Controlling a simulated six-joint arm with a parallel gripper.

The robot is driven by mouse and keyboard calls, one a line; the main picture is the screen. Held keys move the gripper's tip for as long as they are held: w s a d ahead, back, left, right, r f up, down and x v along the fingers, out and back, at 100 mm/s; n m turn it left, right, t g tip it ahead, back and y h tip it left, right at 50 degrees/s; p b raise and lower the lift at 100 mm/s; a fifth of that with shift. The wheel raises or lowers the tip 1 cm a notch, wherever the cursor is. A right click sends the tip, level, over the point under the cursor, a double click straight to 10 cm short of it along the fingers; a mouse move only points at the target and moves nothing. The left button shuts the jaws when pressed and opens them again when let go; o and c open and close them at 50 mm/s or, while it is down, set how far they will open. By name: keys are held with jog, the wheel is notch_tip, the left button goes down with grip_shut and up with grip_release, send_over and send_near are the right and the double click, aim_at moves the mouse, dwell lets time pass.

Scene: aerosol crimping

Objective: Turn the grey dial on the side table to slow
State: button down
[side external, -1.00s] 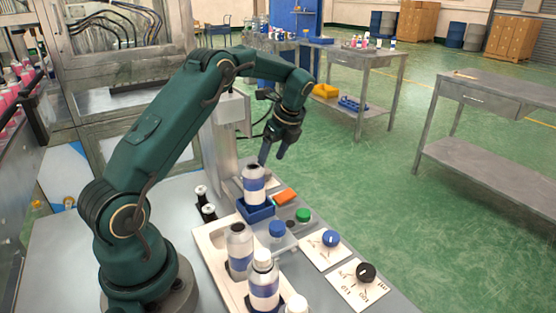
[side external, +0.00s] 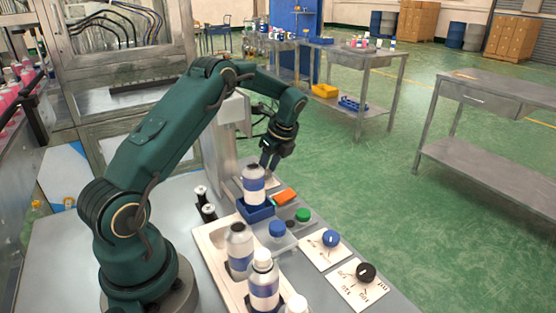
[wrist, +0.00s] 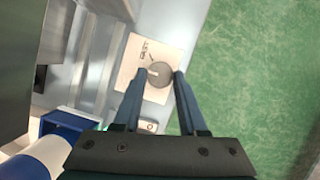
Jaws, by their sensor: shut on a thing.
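The grey dial (wrist: 160,76) sits on a pale square plate (wrist: 133,62) in the wrist view. A light pointer mark on it faces left, and dark lettering too small to read surely is printed above it. My gripper (wrist: 161,71) has one finger on each side of the dial and is shut on it. In the side external view my gripper (side external: 268,162) points down behind a white and blue bottle (side external: 254,185). The dial is hidden there.
The bottle stands in a blue holder (side external: 253,211) close to my fingers. Blue (side external: 330,238) and black (side external: 365,271) dials are on separate plates. Green floor lies beyond the edge.

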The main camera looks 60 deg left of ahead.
jog(key=shift+w+a+n+g+h, duration=0.15)
jog(key=shift+n+g, duration=0.25)
jog(key=shift+n, duration=0.8)
jog(key=shift+w+d+n+g+h, duration=0.1)
jog(key=shift+n+g+h, duration=0.25)
jog(key=shift+n, duration=0.85)
jog(key=shift+n+g, duration=0.25)
jog(key=shift+n, duration=0.45)
jog(key=shift+c, duration=2.2)
grip_release()
jog(key=shift+m, duration=0.6)
